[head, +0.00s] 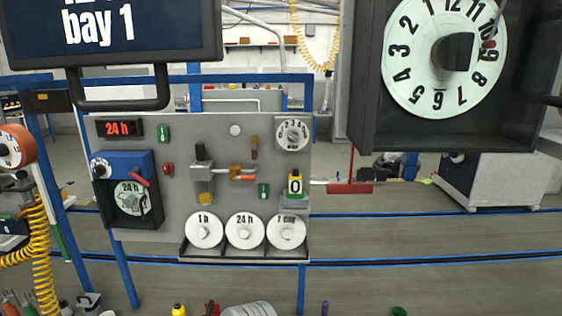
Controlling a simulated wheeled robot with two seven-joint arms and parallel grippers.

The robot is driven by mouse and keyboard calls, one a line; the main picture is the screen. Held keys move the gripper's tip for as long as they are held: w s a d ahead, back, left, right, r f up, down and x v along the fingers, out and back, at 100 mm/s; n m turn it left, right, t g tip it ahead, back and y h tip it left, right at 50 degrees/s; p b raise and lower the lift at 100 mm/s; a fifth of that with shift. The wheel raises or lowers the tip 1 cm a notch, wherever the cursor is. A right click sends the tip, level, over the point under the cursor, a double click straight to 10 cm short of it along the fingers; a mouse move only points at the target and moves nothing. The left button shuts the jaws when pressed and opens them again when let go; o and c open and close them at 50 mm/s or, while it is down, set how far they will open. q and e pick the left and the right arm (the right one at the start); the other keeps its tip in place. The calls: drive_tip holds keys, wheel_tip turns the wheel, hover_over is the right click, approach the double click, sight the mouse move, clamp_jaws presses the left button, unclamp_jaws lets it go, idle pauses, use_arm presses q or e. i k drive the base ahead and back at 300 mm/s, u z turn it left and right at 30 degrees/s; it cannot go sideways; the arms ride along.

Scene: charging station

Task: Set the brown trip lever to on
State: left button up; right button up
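A grey panel (222,135) on a blue frame stands in front of me. On its upper middle is a small upright brown lever (254,147). Just below it, a brown-orange fitting with an orange handle (242,173) lies roughly level. I cannot tell which markings show the on and off positions. Neither of my grippers is in view, and nothing is touching the panel.
A blue box with a red lever (139,178) is at left. A large clock (444,55) hangs at upper right.

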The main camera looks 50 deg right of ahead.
sight(255, 154)
drive_tip(key=k, duration=0.4)
drive_tip(key=z, duration=2.2)
drive_tip(key=i, duration=0.25)
drive_tip(key=u, duration=0.1)
